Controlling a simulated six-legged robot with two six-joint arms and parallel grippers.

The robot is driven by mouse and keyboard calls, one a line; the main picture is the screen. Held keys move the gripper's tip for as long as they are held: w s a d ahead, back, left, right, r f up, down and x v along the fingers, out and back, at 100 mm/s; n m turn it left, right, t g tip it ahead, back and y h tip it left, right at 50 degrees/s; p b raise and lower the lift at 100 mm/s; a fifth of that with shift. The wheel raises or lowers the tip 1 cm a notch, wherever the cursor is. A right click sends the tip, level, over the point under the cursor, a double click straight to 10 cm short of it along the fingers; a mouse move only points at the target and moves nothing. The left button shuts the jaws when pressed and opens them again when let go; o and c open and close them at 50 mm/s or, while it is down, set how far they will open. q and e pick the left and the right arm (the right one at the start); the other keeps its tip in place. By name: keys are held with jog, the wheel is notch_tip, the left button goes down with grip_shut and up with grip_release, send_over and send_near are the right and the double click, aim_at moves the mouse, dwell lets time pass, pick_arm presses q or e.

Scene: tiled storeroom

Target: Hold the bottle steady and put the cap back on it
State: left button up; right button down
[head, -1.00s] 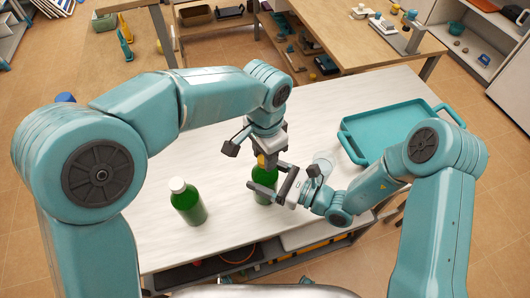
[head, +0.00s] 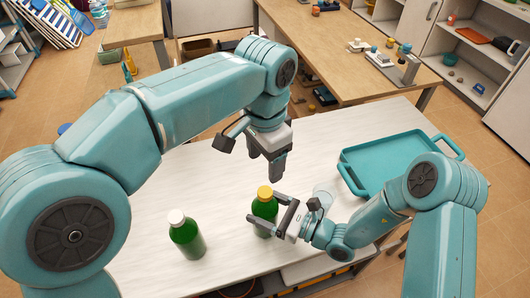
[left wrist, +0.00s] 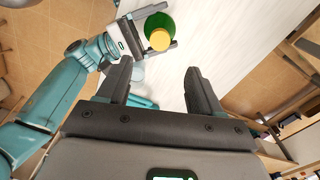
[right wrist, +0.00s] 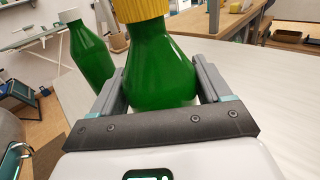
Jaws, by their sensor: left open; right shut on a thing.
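A green bottle (head: 264,212) stands upright on the white table, with a yellow cap (head: 265,192) sitting on its top. My right gripper (head: 262,208) is shut around the bottle's body below the cap. The right wrist view shows the bottle (right wrist: 160,60) between its fingers, with the cap (right wrist: 140,8) cut off by the upper edge. My left gripper (head: 277,172) is open and empty, above the bottle and apart from it. In the left wrist view, the cap (left wrist: 159,40) and bottle (left wrist: 156,20) lie beyond the left fingertips (left wrist: 160,75).
A second green bottle with a white cap (head: 187,238) stands to the left on the white table (head: 225,185). A teal tray (head: 356,180) lies at the right. A clear round item (head: 323,192) is beside my right gripper. The table behind the bottles is bare.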

pick_arm(q)
jog(key=shift+r, duration=0.75)
pick_arm(e)
grip_release()
pick_arm(q)
notch_tip(320, 180, down, 2)
jog(key=shift+f+b, duration=0.25)
jog(key=shift+b, duration=1)
pick_arm(e)
jog(key=v, duration=1.6)
jog(key=shift+s+d, duration=0.1)
jog(key=shift+d, duration=0.2)
